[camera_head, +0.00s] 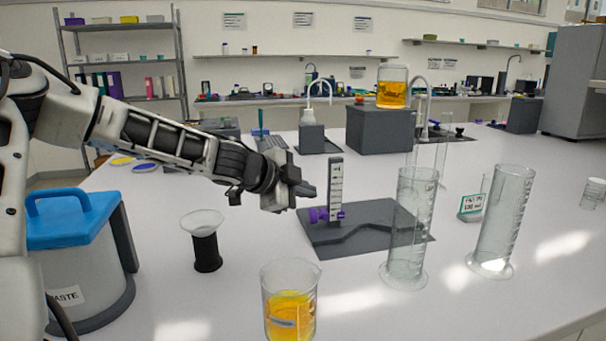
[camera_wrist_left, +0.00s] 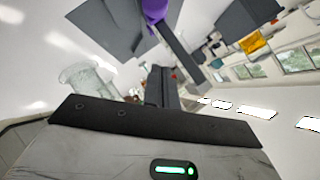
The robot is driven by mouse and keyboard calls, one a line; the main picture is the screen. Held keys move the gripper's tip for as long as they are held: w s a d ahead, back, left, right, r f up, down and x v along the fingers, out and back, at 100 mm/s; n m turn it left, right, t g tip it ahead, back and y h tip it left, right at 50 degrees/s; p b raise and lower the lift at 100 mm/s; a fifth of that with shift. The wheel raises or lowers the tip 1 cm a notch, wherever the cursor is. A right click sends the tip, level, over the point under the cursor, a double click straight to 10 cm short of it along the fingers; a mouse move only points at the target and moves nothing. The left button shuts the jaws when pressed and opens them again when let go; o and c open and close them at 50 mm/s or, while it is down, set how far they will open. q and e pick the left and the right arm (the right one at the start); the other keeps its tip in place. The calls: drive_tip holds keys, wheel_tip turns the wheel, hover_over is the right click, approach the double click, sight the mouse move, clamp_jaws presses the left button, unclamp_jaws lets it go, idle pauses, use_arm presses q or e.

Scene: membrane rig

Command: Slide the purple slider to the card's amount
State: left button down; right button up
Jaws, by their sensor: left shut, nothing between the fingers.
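The purple slider (camera_head: 322,214) sits low on an upright grey post with a white marked scale (camera_head: 336,180). The post stands on a dark grey base plate (camera_head: 385,215). My left gripper (camera_head: 306,190) is shut and empty, just left of the post and a little above the slider; I cannot tell if it touches the post. In the left wrist view the slider (camera_wrist_left: 154,10) is at the top edge, beyond my shut fingers (camera_wrist_left: 161,85). The card (camera_head: 472,204) stands at the right, between glass cylinders; its small writing is hard to read. My right gripper is not in view.
Tall glass cylinders (camera_head: 408,230) (camera_head: 505,220) stand right of the plate. A beaker of orange liquid (camera_head: 290,305) is in front. A black holder with a funnel (camera_head: 207,250) and a blue-lidded waste bin (camera_head: 75,220) stand left. A grey block (camera_head: 380,130) is behind.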

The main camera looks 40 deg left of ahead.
use_arm(q)
drive_tip(key=s+d+r, duration=0.6)
drive_tip(key=s, duration=0.2)
drive_tip(key=shift+s+d+p, duration=0.2)
drive_tip(key=shift+d+p, duration=0.05)
drive_tip(key=shift+p, duration=0.1)
